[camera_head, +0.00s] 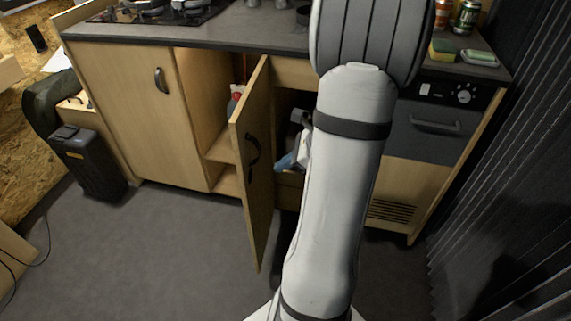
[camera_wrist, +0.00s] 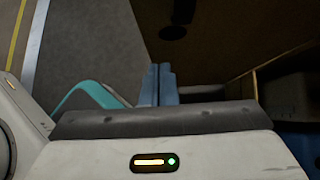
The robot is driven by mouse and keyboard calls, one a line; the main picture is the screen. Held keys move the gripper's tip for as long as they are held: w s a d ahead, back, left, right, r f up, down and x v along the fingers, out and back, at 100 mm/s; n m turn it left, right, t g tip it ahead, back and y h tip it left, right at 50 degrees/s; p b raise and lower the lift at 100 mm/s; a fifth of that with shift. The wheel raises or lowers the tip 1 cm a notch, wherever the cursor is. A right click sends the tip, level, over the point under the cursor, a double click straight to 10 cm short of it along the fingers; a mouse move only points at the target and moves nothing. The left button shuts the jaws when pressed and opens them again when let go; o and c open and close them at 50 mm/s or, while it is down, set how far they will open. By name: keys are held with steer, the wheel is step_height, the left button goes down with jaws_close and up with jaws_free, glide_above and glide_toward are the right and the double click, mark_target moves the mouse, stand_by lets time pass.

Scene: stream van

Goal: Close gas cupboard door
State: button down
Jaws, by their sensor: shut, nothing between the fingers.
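The light wooden gas cupboard door (camera_head: 251,170) stands swung open, its free edge towards me and its hinge side at the right of the opening. Its face with the dark handle (camera_head: 252,151) faces right. My gripper (camera_head: 285,163) is beside that face, to its right, partly hidden by my arm. In the wrist view my blue fingers (camera_wrist: 158,85) are together and hold nothing. A dark brown surface (camera_wrist: 225,35) lies beyond them; I cannot tell for sure if it is the door. I cannot tell whether fingers and door touch.
The open cupboard compartment shows a shelf (camera_head: 221,150) and a red-topped item (camera_head: 237,94). A closed cupboard door (camera_head: 137,105) is to its left. The countertop (camera_head: 240,27) runs above. A black case (camera_head: 88,160) stands at the left. Grey floor (camera_head: 170,235) in front is clear.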

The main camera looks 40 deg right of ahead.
mark_target(247, 176)
steer(key=w+a+f+b, duration=0.1)
steer(key=w+a, duration=0.1)
steer(key=w+a+f, duration=0.2)
steer(key=shift+w+a+f+b, duration=0.1)
steer(key=shift+w+a+b, duration=0.1)
steer(key=shift+b, duration=0.15)
steer(key=shift+w+a, duration=0.3)
steer(key=shift+w, duration=0.1)
